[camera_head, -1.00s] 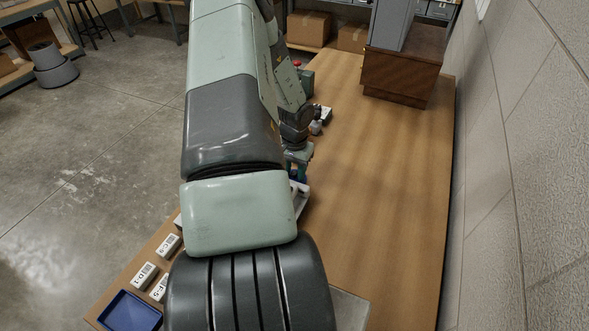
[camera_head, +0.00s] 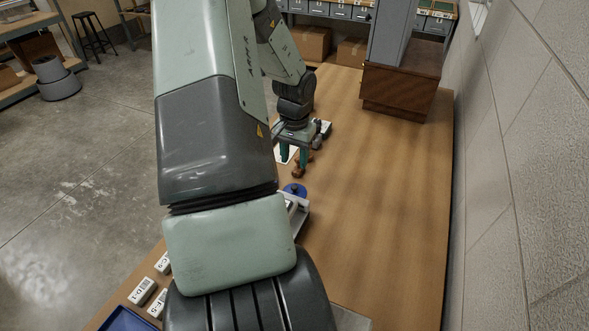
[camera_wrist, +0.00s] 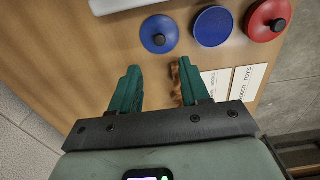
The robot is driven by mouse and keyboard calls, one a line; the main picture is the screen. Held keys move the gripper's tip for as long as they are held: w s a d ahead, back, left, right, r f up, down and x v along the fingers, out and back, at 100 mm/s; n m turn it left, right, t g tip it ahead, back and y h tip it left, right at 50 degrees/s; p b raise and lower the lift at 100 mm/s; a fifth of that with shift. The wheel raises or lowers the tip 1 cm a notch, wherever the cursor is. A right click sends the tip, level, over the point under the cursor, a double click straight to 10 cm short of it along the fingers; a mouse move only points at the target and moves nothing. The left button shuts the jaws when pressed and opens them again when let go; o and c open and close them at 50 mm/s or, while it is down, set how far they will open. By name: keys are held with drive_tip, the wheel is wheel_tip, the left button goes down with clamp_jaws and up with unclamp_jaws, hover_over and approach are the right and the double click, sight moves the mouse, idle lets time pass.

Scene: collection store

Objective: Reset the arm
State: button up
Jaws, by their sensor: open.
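My gripper (camera_head: 293,168) is over the wooden table, with its two green fingers pointing down. In the wrist view my gripper (camera_wrist: 160,68) has its fingers spread apart and nothing shows held between them. A small brown wooden-looking object (camera_head: 298,172) is beside the fingers. In the wrist view this brown object (camera_wrist: 176,84) is partly hidden behind the right finger, and I cannot tell whether they touch.
A blue knobbed lid (camera_wrist: 159,34), a blue round piece (camera_wrist: 213,26) and a red knobbed lid (camera_wrist: 268,19) sit near white label cards (camera_wrist: 247,82). A brown box-like stand (camera_head: 402,93) is at the back right. The table's right side is clear.

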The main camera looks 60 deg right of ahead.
drive_tip(key=shift+r, duration=0.65)
drive_tip(key=w+a+r+n+t+y, duration=0.1)
drive_tip(key=w+a+r+n, duration=0.3)
drive_tip(key=w+a+r, duration=0.6)
drive_tip(key=w+a+r+n+t, duration=0.1)
drive_tip(key=w+a+r+n, duration=0.3)
drive_tip(key=w+a+r, duration=0.5)
drive_tip(key=s+a+r+n, duration=0.3)
drive_tip(key=a+r, duration=0.1)
drive_tip(key=a, duration=0.4)
drive_tip(key=s+a+r+n, duration=0.2)
drive_tip(key=s+a+r, duration=0.1)
drive_tip(key=a, duration=0.5)
drive_tip(key=s+a+r+n+t+h, duration=0.1)
drive_tip(key=s+a+r+n+t, duration=0.2)
drive_tip(key=s+a, duration=0.6)
drive_tip(key=shift+s+r+n+t, duration=0.2)
drive_tip(key=shift+r+n+t, duration=0.1)
drive_tip(key=shift+r+n, duration=0.8)
